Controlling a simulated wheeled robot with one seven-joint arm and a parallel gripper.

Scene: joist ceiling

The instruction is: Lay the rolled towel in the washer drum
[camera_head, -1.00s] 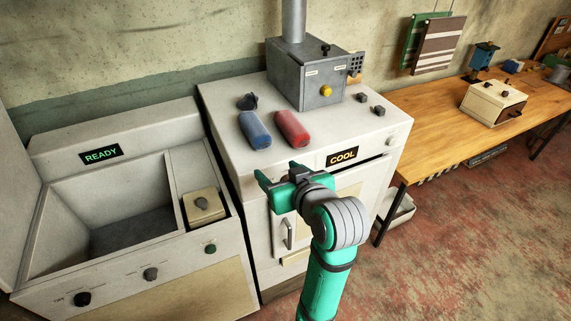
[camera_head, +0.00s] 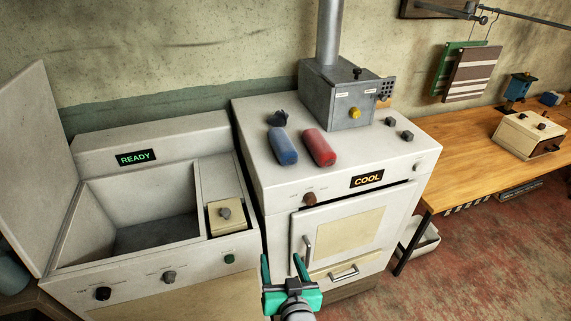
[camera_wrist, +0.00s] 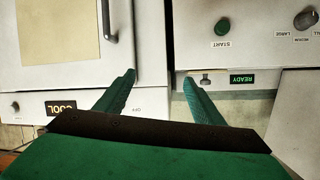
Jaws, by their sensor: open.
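Two rolled towels, one blue (camera_head: 283,147) and one red (camera_head: 319,147), lie side by side on top of the stove-like unit (camera_head: 400,158) marked COOL. The washer (camera_head: 139,143) stands to its left with a READY sign. Its lid (camera_head: 40,160) is raised and its drum (camera_head: 150,232) is open, with no towel visible inside. My gripper (camera_head: 283,268) is open and empty, low in front of the gap between the two units. In the wrist view my gripper (camera_wrist: 157,82) shows its two green fingers spread apart, with nothing between them.
A grey metal box (camera_head: 340,98) with a pipe stands at the back of the COOL unit, with small dark knobs nearby. A wooden bench (camera_head: 465,170) is at the right. Striped and green cloths (camera_head: 474,74) hang on the wall.

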